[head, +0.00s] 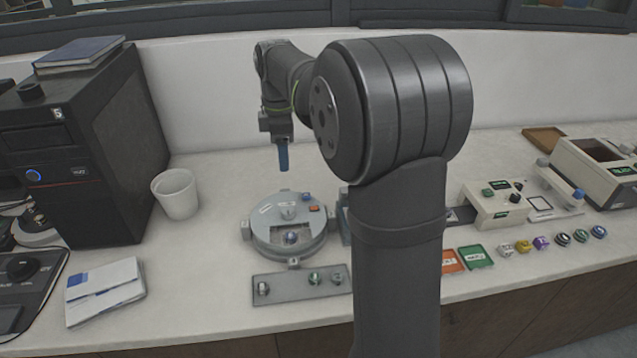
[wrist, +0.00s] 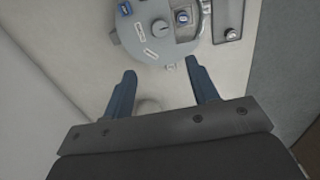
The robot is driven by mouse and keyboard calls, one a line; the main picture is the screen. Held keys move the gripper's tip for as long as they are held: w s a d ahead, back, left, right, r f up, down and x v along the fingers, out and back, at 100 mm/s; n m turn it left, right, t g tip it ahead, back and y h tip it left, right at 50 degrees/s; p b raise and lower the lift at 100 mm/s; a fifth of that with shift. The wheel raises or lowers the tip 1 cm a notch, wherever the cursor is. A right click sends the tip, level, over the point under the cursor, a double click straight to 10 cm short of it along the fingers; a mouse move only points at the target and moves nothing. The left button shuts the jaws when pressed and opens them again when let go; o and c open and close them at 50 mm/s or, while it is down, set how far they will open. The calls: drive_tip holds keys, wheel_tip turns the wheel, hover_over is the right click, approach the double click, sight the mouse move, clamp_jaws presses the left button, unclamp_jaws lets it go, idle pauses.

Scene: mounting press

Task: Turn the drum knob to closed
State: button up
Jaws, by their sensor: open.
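The drum (head: 275,238) is a round grey unit on the counter, left of centre in the head view. Its knob (head: 288,213) sits on the lid between white labels that are too small to read. In the wrist view the drum (wrist: 183,50) is at the top, with the knob (wrist: 160,27) showing as a small grey disc. My gripper (head: 283,168) points down above and behind the drum, apart from it. In the wrist view my gripper (wrist: 161,77) has its two blue fingers spread wide with nothing between them.
A grey plate (head: 300,287) with several small knobs or samples lies in front of the drum. A white cup (head: 176,194) and black computer tower (head: 90,140) stand left. Orange and green trays (head: 475,257), several small round pieces and control boxes (head: 497,203) are right.

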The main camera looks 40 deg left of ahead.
sight(288, 210)
wheel_tip(288, 210, down, 17)
drive_tip(key=shift+f, duration=0.15)
idle(0.5)
clamp_jaws()
